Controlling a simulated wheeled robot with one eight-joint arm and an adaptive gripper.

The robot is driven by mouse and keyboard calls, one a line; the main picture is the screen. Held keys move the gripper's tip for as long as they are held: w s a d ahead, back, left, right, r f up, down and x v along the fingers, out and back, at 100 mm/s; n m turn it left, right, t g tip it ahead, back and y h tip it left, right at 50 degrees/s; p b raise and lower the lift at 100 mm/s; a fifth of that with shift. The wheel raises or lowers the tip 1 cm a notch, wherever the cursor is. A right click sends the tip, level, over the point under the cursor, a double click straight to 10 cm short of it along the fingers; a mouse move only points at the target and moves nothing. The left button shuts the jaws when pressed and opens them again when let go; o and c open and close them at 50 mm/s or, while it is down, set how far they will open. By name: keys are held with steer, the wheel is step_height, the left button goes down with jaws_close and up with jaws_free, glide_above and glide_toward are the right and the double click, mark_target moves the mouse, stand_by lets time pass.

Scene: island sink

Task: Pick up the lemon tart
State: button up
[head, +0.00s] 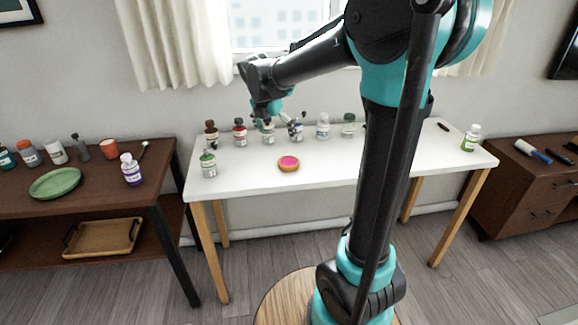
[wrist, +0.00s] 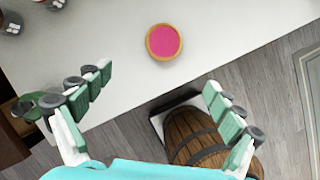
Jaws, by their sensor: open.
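The tart (head: 288,163) is small and round with a pink top and a golden crust. It lies flat on the white table (head: 330,172), left of the middle and near the front edge. In the wrist view the tart (wrist: 163,41) is at the top centre, beyond the fingertips and apart from them. My gripper (head: 281,121) is above the table near the back row of bottles. In the wrist view my gripper (wrist: 158,77) has its two fingers spread wide with nothing between them.
Several bottles, among them a red-labelled one (head: 240,133), line the table's back. A green-capped bottle (head: 208,164) stands left of the tart. A brown side table (head: 98,186) with a green plate (head: 55,183) is on the left. The table around the tart is clear.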

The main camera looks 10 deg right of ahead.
glide_above(288, 161)
steer(key=s+a, duration=0.2)
step_height(288, 161, down, 11)
steer(key=shift+r, duration=0.1)
steer(key=x, duration=0.4)
steer(key=shift+d+r, duration=0.15)
steer(key=shift+d, duration=0.15)
steer(key=shift+w+d+f, duration=0.15)
steer(key=shift+w+f, duration=0.05)
steer(key=shift+f, duration=0.4)
steer(key=c, duration=1.3)
steer(key=shift+r, duration=0.1)
